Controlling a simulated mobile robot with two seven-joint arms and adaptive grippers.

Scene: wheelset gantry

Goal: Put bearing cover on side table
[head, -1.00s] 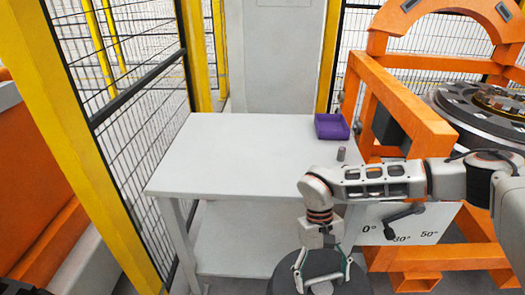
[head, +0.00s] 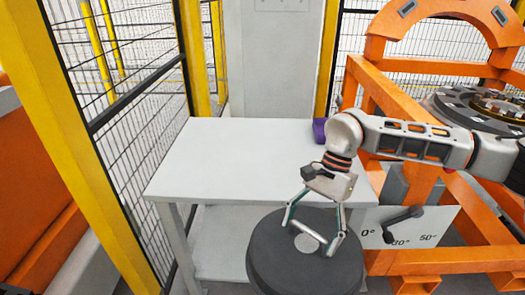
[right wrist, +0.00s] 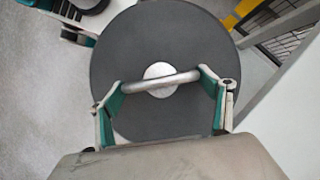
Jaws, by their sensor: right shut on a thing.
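The bearing cover (head: 275,262) is a large dark grey disc with a pale centre and a metal bar handle. My right gripper (head: 312,236) is shut on this handle, with the disc hanging flat below the fingers. In the right wrist view the cover (right wrist: 150,45) lies behind the bar, which spans between the two fingers (right wrist: 160,84). The side table (head: 230,165) is a light grey flat top on legs. The cover is in front of the table's near right part, and overlaps its front edge in the head view. My left gripper is out of view.
A yellow-posted mesh fence (head: 140,100) runs along the left. Most of the tabletop is clear.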

